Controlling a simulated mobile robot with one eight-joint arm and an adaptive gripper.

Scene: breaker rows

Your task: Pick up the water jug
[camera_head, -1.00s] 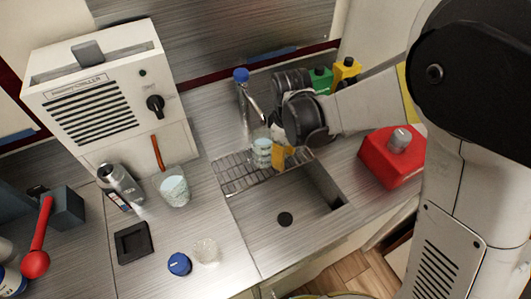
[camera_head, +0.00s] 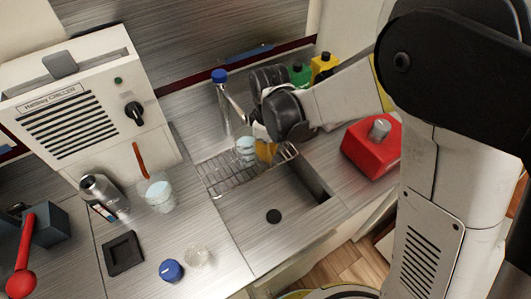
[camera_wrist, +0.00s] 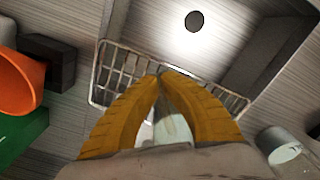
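My gripper (camera_wrist: 161,76) has yellow fingers whose tips come together over the wire rack (camera_wrist: 108,75). A clear vessel (camera_wrist: 172,128) shows in the gap between the fingers, and I cannot tell whether they touch it. In the head view this vessel, with pale blue bands (camera_head: 246,150), is on the rack just left of my yellow fingers (camera_head: 266,152). A similar banded clear vessel (camera_head: 160,196) stands below the chiller's red spout. I cannot tell for certain which of the two is the water jug.
The sink lies in front of the rack, with its drain (camera_head: 274,216) bare. Green (camera_head: 300,74) and yellow (camera_head: 324,66) bottles stand behind my wrist.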

